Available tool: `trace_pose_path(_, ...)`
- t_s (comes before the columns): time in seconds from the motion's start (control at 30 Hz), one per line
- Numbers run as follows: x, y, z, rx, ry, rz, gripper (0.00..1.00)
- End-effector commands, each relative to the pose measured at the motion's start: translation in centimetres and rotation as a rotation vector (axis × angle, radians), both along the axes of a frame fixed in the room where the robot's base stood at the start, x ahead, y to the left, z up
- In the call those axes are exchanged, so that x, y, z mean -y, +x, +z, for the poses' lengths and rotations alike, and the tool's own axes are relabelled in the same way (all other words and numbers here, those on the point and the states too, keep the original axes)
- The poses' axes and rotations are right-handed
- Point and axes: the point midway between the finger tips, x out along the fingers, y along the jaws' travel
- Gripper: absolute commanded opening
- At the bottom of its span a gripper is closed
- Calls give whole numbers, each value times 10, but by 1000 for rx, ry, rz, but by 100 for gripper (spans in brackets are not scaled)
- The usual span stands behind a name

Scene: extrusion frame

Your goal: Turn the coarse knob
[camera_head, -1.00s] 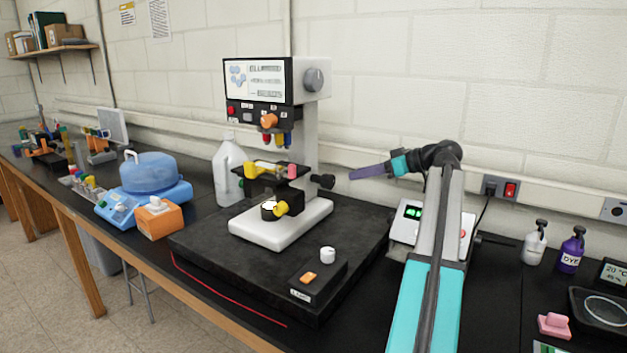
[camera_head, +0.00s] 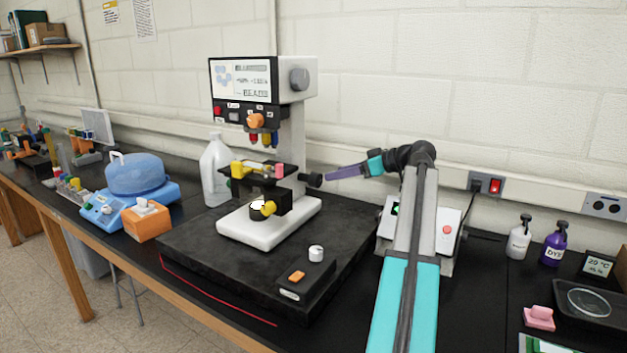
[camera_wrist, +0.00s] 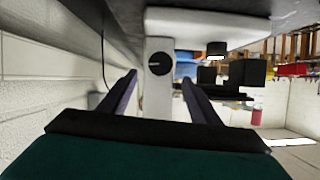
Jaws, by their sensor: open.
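The microscope (camera_head: 292,136) stands on a dark slab, with a screen head on top and a white foot. The coarse knob, a black knob (camera_head: 314,180), sticks out from the right side of its column. In the wrist view the knob (camera_wrist: 159,64) is a black disc with a pale line, on the white column. My gripper (camera_head: 328,173) has purple fingers and comes from the right, its tips close beside the knob. In the wrist view my gripper (camera_wrist: 159,78) is open, and the knob shows between the two fingertips. Contact cannot be told.
A grey knob (camera_head: 299,79) sits on the screen head's side. A small box with a white dial (camera_head: 316,253) lies on the slab's front. A white jug (camera_head: 215,170) and a blue-lidded device (camera_head: 137,175) stand left. Bottles (camera_head: 519,238) stand right. The wall is close behind.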

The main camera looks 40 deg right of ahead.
Motion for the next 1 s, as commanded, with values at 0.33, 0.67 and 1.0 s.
trace_pose_path(0.33, -13, 45, -19, -2, 1, 1, 57)
trace_pose_path(0.67, -24, 82, -35, -1, 1, 0, 57)
trace_pose_path(1.0, -27, 94, -42, -1, 0, -2, 57)
